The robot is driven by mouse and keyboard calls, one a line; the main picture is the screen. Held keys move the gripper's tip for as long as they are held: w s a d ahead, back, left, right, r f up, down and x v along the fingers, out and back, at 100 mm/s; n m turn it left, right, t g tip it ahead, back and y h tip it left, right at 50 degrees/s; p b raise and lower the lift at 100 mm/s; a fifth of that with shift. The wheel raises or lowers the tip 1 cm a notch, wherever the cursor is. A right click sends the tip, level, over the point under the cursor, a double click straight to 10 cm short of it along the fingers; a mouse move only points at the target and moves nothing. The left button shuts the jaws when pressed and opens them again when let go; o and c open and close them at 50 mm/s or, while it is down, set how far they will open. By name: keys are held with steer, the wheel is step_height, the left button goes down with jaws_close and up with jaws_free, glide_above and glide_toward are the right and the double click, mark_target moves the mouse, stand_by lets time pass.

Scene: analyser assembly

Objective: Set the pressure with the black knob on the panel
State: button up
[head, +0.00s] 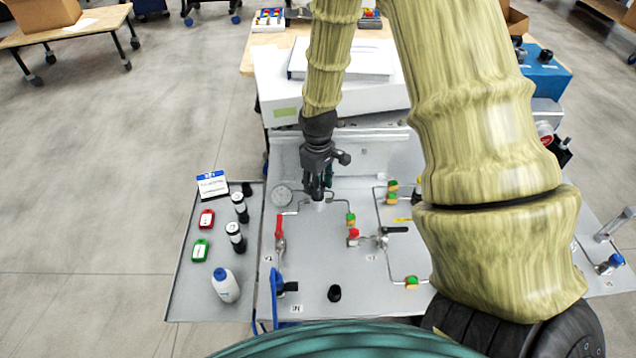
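The panel (340,250) is a grey plate with pipes, valves and a round gauge (282,196) at its upper left. A black knob (335,293) stands near the panel's front edge, clear of my gripper. My gripper (319,196) points down over the upper middle of the panel, right of the gauge and well behind that knob. A small pale fitting shows just below its fingertips; I cannot tell whether they touch it. The fingers are small and dark, so whether they are open or shut is unclear.
A red-handled valve (280,228) and a black-handled valve (395,230) stick up from the panel. A side shelf (190,290) at left holds a white bottle (225,285), dark cylinders and red and green items. My arm hides the panel's right part.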

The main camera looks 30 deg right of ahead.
steer(key=shift+c, duration=1.3)
steer(key=shift+m+p, duration=0.35)
steer(key=shift+m, duration=1.15)
steer(key=o, duration=1)
steer(key=shift+s, duration=0.1)
step_height(320, 180, up, 12)
